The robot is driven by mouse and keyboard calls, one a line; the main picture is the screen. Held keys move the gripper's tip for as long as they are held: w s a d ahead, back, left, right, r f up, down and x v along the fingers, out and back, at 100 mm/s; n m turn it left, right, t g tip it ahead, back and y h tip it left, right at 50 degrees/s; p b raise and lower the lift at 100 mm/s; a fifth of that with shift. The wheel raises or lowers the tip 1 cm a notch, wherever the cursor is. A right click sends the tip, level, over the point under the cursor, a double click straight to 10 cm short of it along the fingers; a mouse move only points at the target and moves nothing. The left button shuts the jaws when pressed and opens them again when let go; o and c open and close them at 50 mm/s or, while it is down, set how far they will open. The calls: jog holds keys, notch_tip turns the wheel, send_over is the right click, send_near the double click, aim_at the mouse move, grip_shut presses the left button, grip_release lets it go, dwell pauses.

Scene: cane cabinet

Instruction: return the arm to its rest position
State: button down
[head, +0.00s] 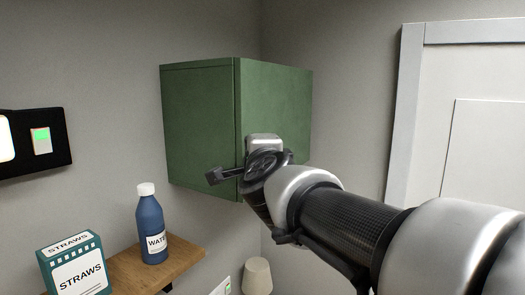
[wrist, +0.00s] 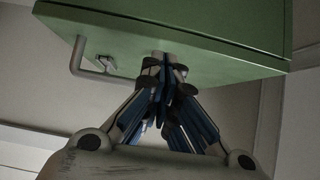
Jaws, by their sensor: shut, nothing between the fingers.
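My arm reaches in from the lower right of the head view, its wrist (head: 265,160) in front of the green cabinet (head: 198,125). My gripper shows in the wrist view (wrist: 165,65), with its fingers together and nothing between them. Its tips overlap the green cabinet (wrist: 215,48) in that view; I cannot tell whether they touch it. A grey bent bar handle (wrist: 76,58) is to the left of the fingers. In the head view the wrist hides part of the cabinet, and the fingers are not clearly seen.
A wooden shelf (head: 185,255) at the lower left holds a blue water bottle (head: 151,228) and a teal straws box (head: 75,268). A pale cup-like object (head: 257,276) is low by the corner. A white door (head: 480,110) is at the right. A black switch panel (head: 62,155) is at the left.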

jog(key=s+a+p, duration=0.1)
jog(key=s+a, duration=0.6)
jog(key=s+d+f+n+g+y+b, duration=0.1)
jog(key=s+d+f+n+g+b, duration=0.25)
jog(key=f, duration=0.65)
jog(key=s+d+f+n+g+y+b, duration=0.1)
jog(key=s+d+f+n+b, duration=0.3)
jog(key=f+b, duration=0.45)
jog(key=s+d+f+n+g+b, duration=0.2)
jog(key=s+f+n+g+b, duration=0.3)
jog(key=f, duration=0.7)
jog(key=s+d+f+n+g+h+b, duration=0.2)
jog(key=s+d+f, duration=0.5)
jog(key=f, duration=0.4)
jog(key=s+d+f+n+g+h+b, duration=0.1)
jog(key=s+d+f+b, duration=0.3)
jog(key=f, duration=0.8)
jog(key=s+d+n+h, duration=0.1)
jog(key=s+d, duration=0.1)
jog(key=s, duration=0.2)
jog(key=shift+s+d+g+h, duration=0.15)
jog(key=shift+d+g+h, duration=0.15)
jog(key=shift+d+g, duration=0.05)
jog(key=shift+f, duration=0.1)
